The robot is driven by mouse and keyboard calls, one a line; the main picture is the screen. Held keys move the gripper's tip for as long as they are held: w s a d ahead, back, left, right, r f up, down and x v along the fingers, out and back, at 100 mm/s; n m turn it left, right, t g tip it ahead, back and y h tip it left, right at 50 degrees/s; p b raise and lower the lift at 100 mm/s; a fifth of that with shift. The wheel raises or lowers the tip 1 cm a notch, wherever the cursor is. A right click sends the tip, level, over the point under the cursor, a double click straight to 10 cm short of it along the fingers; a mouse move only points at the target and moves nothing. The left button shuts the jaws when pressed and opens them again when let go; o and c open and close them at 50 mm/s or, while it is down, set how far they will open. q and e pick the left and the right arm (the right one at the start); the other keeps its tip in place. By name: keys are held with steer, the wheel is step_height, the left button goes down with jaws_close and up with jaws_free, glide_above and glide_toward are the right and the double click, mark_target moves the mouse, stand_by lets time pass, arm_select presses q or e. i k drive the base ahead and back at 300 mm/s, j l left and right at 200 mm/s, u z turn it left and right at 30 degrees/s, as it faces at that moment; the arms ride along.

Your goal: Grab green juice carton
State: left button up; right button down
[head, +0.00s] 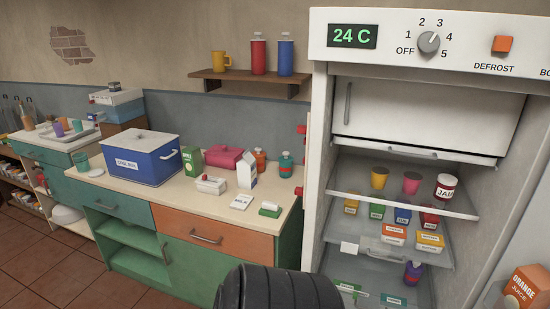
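A small green carton (190,160) stands upright on the counter, just right of the blue cool box (143,160) and left of a pink container (224,158). Its label is too small to read for sure. An orange juice carton (523,289) shows at the lower right edge, beside the open fridge. A white milk carton (247,171) stands further right on the counter. Neither of my grippers is in view. A black ribbed part (278,290), likely mine, shows at the bottom middle.
The counter (205,212) also holds a white egg-box-like item (211,185), a small green-and-white item (270,209) and two bottles near the fridge. The open fridge (317,150) stands at the right with jars and small packs on its shelves. A wall shelf (250,83) hangs above.

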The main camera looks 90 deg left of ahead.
mark_target(191, 157)
steer(key=u, duration=3.35)
steer(key=i+z, duration=0.1)
steer(key=i, duration=0.15)
steer(key=j, duration=0.05)
